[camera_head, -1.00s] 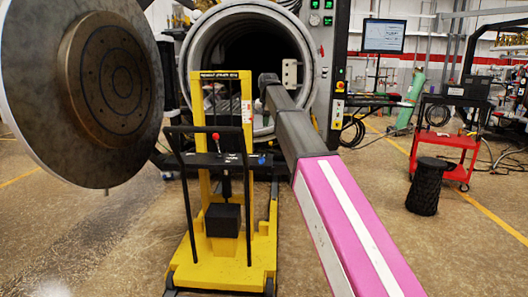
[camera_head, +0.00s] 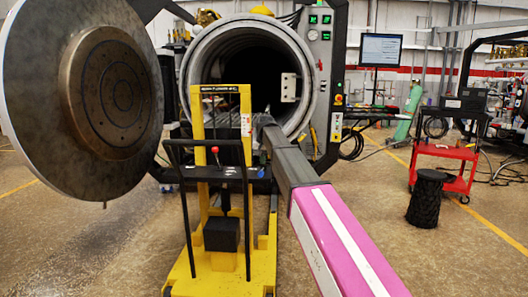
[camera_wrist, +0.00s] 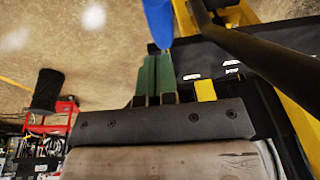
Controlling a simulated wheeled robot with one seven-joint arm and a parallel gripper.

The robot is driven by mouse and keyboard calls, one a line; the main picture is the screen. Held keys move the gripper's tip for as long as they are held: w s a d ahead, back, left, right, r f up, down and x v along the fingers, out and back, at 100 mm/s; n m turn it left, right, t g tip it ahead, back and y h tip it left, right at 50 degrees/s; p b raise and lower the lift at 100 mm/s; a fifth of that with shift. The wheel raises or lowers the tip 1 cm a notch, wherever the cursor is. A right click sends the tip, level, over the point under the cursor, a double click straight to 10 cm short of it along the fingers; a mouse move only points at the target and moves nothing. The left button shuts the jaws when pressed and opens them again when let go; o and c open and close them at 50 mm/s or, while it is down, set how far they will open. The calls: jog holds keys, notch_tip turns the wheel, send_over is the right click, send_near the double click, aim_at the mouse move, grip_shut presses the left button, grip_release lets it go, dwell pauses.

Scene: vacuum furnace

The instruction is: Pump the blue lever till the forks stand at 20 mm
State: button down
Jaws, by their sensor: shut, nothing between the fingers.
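The yellow hand stacker (camera_head: 225,262) stands in front of the furnace, with a black push handle and a red-knobbed lever (camera_head: 215,150). In the wrist view, part of the blue lever (camera_wrist: 158,22) hangs in from the top edge. My gripper (camera_wrist: 156,62) has green fingers with dark tips. They are shut with nothing between them, and the tips lie just below the lever's lower end in the picture. I cannot tell whether they touch it. In the head view, my gripper is hidden around the stacker's mast. The forks and any height reading cannot be made out.
The round furnace door (camera_head: 60,115) hangs open at the left, close to the stacker. The furnace opening (camera_head: 252,65) is behind the mast.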

jog(key=shift+s+a+f, duration=0.1)
jog(key=shift+s+f, duration=0.05)
jog(key=shift+f, duration=0.35)
jog(key=shift+s+a+f, duration=0.1)
jog(key=shift+f, duration=0.4)
jog(key=shift+s+f+t, duration=0.3)
jog(key=shift+s+f, duration=0.05)
jog(key=shift+f, duration=0.15)
notch_tip(320, 180, down, 13)
jog(key=s+t, duration=0.1)
jog(key=t, duration=0.2)
jog(key=shift+s+t, duration=0.3)
jog(key=shift+f, duration=0.15)
